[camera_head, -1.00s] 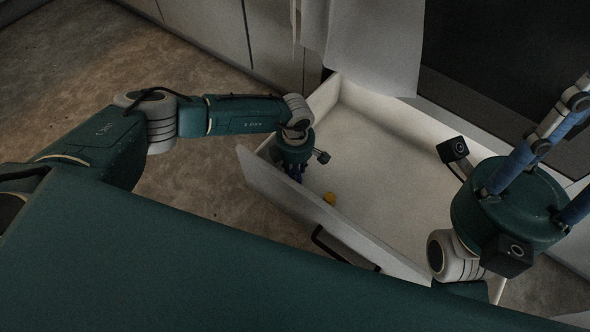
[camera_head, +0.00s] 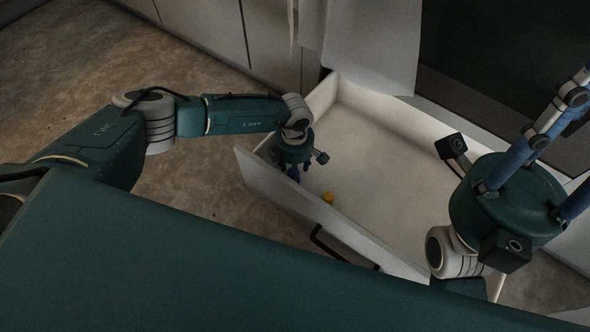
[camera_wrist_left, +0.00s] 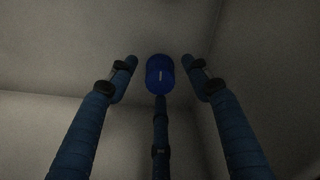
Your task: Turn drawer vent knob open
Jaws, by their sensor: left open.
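A blue knob (camera_wrist_left: 160,74) with a short white mark shows in the left wrist view. The mark stands upright in that picture. My left gripper (camera_wrist_left: 160,88) is open, with one finger on each side of the knob and a third finger below it. The side fingers look apart from the knob; whether the lower finger touches it I cannot tell. In the head view my left gripper (camera_head: 294,174) points down inside the near left part of the open drawer (camera_head: 390,150), and the knob is hidden there. My right gripper (camera_head: 560,130) is at the right, its fingertips partly out of frame.
A small yellow object (camera_head: 328,197) lies in the drawer close to its front panel, right of my left gripper. A dark handle (camera_head: 335,245) is on the drawer's outer front. A pale cloth (camera_head: 372,45) hangs above the drawer's back. Most of the drawer floor is bare.

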